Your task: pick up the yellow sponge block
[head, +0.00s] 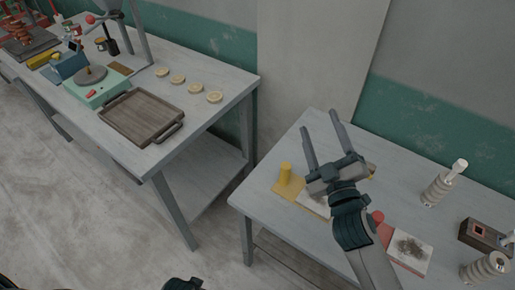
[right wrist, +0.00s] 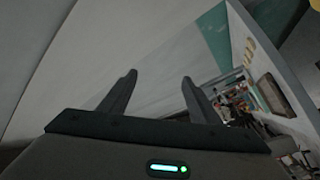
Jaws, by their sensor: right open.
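My right gripper (head: 320,121) is open and empty, raised above the right table with its fingers pointing up and away in the head view. Its open fingers also show in the right wrist view (right wrist: 159,76), with nothing between them. A yellow upright cylinder (head: 285,173) stands on a tan square (head: 287,189) left of the gripper. A yellow block (head: 42,61) lies on the far left table.
The left table holds a wooden tray (head: 128,96) and several pale discs (head: 195,87). A floor gap separates the tables.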

